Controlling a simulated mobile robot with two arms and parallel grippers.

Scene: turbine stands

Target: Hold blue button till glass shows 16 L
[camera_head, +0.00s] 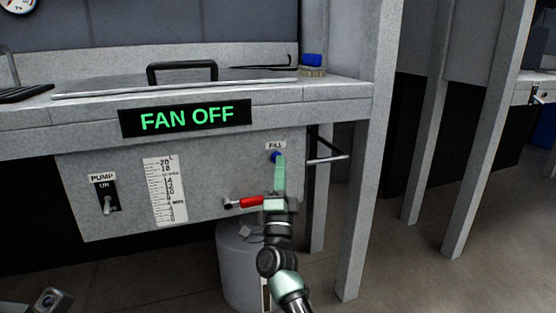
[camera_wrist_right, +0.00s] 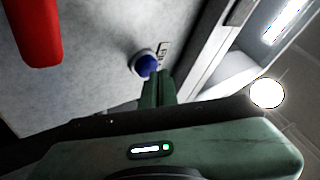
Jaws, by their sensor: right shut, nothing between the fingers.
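The blue button (camera_head: 276,155) sits under a FILL label on the front panel, right of the gauge. My right gripper (camera_head: 279,166) is shut and empty, with its fingertips at the button. In the right wrist view the blue button (camera_wrist_right: 147,66) shows just beyond the shut fingers (camera_wrist_right: 154,84); I cannot tell whether it is pressed in. The sight glass (camera_head: 165,190) is a white upright scale marked up to 20 L. Its liquid level is too small to read.
A red-handled valve (camera_head: 246,202) sits left of my right gripper, and its red handle is close in the wrist view (camera_wrist_right: 35,30). A PUMP switch (camera_head: 106,196) is at the left. A grey bin (camera_head: 236,262) stands below. A metal bracket (camera_head: 328,158) juts out right of the button.

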